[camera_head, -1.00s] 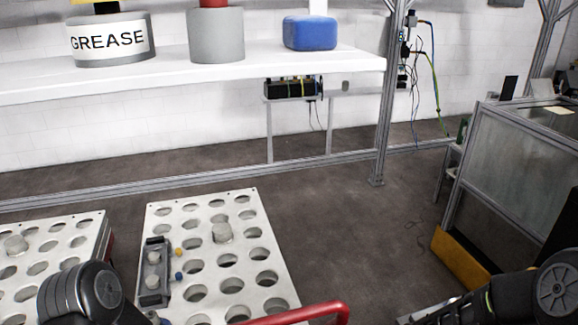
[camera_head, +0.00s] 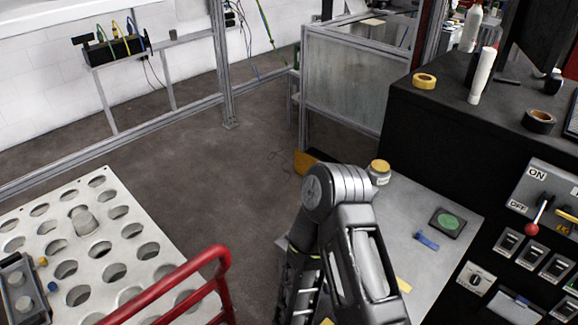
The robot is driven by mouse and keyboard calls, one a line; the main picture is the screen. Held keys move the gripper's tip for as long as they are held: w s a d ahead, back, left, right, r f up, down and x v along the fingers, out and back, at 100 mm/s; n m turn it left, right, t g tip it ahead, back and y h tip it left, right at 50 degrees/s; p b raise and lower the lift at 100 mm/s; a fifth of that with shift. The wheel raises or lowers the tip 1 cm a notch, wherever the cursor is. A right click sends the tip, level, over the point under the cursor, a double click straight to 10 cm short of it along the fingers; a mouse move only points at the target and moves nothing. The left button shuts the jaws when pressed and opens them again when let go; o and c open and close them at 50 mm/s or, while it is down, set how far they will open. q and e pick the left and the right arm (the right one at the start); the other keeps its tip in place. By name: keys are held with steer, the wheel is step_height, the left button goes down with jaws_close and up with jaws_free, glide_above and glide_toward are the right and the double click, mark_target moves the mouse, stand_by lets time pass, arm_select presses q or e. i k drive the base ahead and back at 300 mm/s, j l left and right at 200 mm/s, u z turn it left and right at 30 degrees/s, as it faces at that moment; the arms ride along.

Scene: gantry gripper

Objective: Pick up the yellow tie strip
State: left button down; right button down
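A small flat yellow piece (camera_head: 403,285) lies on the grey tabletop (camera_head: 440,275), partly hidden beside my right arm. Another bit of yellow (camera_head: 327,321) shows at the bottom edge below that arm. Either may be the yellow tie strip, but I cannot tell. My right arm is bent in the lower middle of the view, over the left part of the grey tabletop. Its gripper does not show. My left arm and gripper are out of view.
On the grey tabletop are a yellow-lidded jar (camera_head: 379,172), a blue piece (camera_head: 427,240) and a dark-framed green pad (camera_head: 447,223). A switch panel (camera_head: 540,215) stands at right. Yellow tape (camera_head: 424,81) lies on the black cabinet. A red rail (camera_head: 180,280) is at lower left.

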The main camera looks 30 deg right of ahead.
mark_target(403, 287)
steer(key=z, duration=2)
steer(key=k+l+z, duration=0.15)
steer(key=l, duration=0.3)
steer(key=k+l+z, duration=0.2)
steer(key=l, duration=0.25)
steer(key=l+z, duration=0.15)
steer(key=l, duration=0.3)
steer(key=i+j, duration=0.45)
